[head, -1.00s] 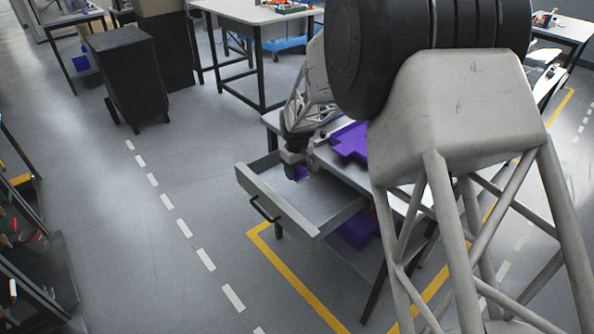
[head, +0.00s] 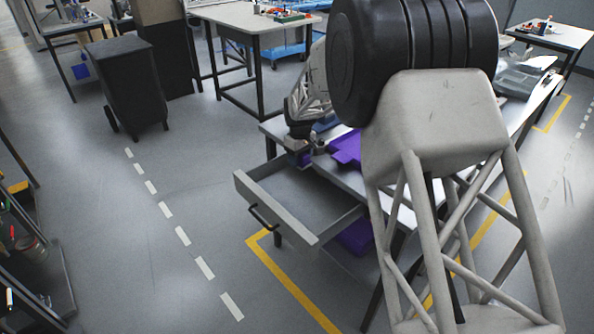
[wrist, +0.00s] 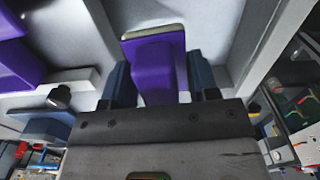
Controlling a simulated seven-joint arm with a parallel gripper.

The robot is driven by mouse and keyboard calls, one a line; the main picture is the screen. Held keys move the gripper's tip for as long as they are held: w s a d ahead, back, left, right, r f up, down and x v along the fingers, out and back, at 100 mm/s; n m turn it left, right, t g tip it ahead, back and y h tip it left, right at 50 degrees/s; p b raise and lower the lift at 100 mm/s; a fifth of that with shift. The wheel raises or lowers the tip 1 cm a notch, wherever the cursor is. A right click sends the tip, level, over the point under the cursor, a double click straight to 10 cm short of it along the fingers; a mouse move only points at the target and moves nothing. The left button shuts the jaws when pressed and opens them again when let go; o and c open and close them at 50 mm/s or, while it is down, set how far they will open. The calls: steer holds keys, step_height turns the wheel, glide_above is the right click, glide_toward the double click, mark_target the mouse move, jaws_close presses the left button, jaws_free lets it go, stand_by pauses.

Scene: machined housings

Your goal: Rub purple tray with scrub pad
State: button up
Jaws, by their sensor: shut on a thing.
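My gripper (wrist: 160,85) is shut on a purple block-like thing (wrist: 157,70) with a pale strip at its far end, apparently the scrub pad. In the head view my gripper (head: 303,158) is above the back of the open drawer, close to the table edge. The purple tray (head: 346,148) lies on the table to the right of my gripper, partly hidden by my arm. In the wrist view a purple surface at the left, likely the tray (wrist: 20,60), is apart from the held thing.
The grey drawer (head: 283,222) stands pulled out and looks empty. Another purple thing (head: 356,237) is below the tabletop. A small black knob (wrist: 59,96) is left of the gripper. A black bin (head: 132,85) stands on the floor at the back left.

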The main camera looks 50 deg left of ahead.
steer(key=shift+n, duration=0.8)
steer(key=w+a+r, duration=0.1)
steer(key=w, duration=0.1)
steer(key=w+a+r, duration=0.1)
steer(key=w+a, duration=0.1)
steer(key=w, duration=0.1)
steer(key=w+a+r, duration=0.2)
steer(key=shift+w, duration=0.3)
steer(key=w+d+r+n, duration=0.1)
steer(key=w+d+n, duration=0.2)
steer(key=w+d, duration=0.4)
steer(key=w+d+r+n, duration=0.2)
steer(key=w+d, duration=0.4)
steer(key=w, duration=0.9)
steer(key=shift+d+n, duration=0.35)
steer(key=shift+n, duration=0.35)
steer(key=shift+f, duration=0.15)
